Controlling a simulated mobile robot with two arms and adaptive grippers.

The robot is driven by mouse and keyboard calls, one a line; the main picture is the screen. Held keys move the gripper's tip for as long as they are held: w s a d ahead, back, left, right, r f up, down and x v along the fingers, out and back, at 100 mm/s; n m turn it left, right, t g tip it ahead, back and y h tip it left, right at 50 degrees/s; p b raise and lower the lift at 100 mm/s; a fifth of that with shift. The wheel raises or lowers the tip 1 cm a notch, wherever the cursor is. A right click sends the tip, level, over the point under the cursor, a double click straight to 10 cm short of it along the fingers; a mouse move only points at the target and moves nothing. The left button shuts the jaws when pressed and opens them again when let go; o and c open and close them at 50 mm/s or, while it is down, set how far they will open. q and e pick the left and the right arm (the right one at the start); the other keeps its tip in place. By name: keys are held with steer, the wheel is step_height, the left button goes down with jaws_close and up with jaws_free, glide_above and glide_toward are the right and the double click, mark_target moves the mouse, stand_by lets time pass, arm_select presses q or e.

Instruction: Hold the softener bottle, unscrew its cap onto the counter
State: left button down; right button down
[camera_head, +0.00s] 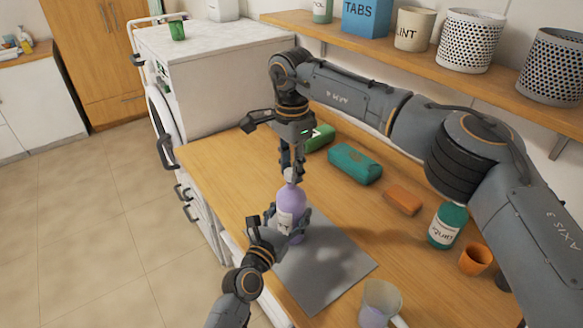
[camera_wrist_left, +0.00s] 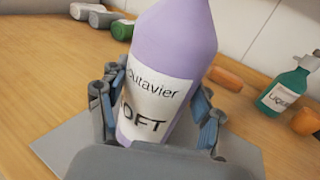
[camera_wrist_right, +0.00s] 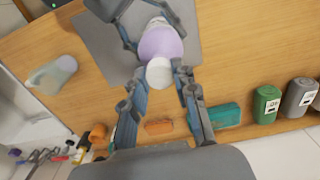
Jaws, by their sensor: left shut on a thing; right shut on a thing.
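The softener bottle (camera_head: 292,199) is lilac with a white label and stands upright on a grey mat (camera_head: 328,270). In the left wrist view the bottle (camera_wrist_left: 174,45) fills the middle and its top is out of frame. My left gripper (camera_head: 287,223) is shut around the bottle's body, with a finger on each side (camera_wrist_left: 160,115). The white cap (camera_wrist_right: 159,73) is on top of the bottle. My right gripper (camera_head: 291,168) comes down from above and is shut on the cap. In the right wrist view its fingertips (camera_wrist_right: 163,78) flank the cap. I cannot tell whether the cap is loosened.
A teal pack (camera_head: 355,164), an orange block (camera_head: 402,200), a green bottle (camera_head: 447,226) and an orange cup (camera_head: 476,259) are on the wooden counter (camera_head: 212,175). A translucent cup (camera_head: 380,303) stands at the front. A shelf (camera_head: 430,68) with containers runs along the wall.

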arm_select(q)
steer(key=shift+f, duration=0.1)
arm_select(e)
steer(key=shift+r, duration=2)
arm_select(q)
steer(key=shift+c, duration=0.8)
jaws_free()
arm_select(e)
steer(key=shift+w, duration=0.1)
